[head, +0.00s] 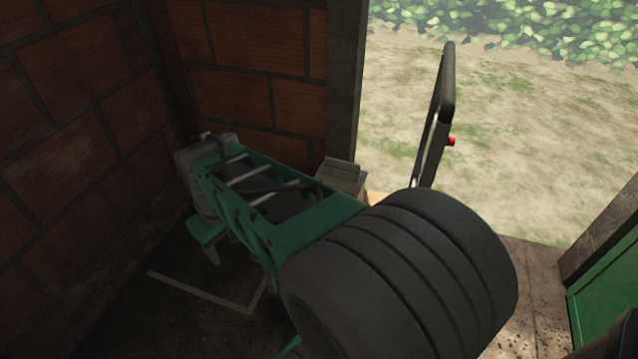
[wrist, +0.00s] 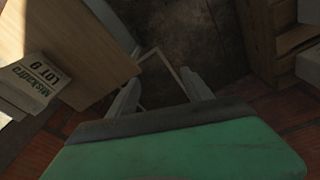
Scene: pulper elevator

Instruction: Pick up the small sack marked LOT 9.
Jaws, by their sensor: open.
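The wrist view shows a pale block-like sack (wrist: 38,82) at the left edge, with dark lettering that includes LOT 9. It lies against or on a brown wooden surface (wrist: 90,40); I cannot tell which. My gripper (wrist: 160,92) is open and empty in the wrist view, its two grey fingers apart over dark floor. The sack is well to the left of the fingers and not touched.
A pale outline (head: 215,297) marks the dark floor, and its corner also shows in the wrist view (wrist: 180,70). A wooden box (head: 342,175) stands by the brick wall (head: 265,65). Stacked wooden pieces (wrist: 278,45) stand at the wrist view's right. A doorway opens onto bare ground (head: 540,130).

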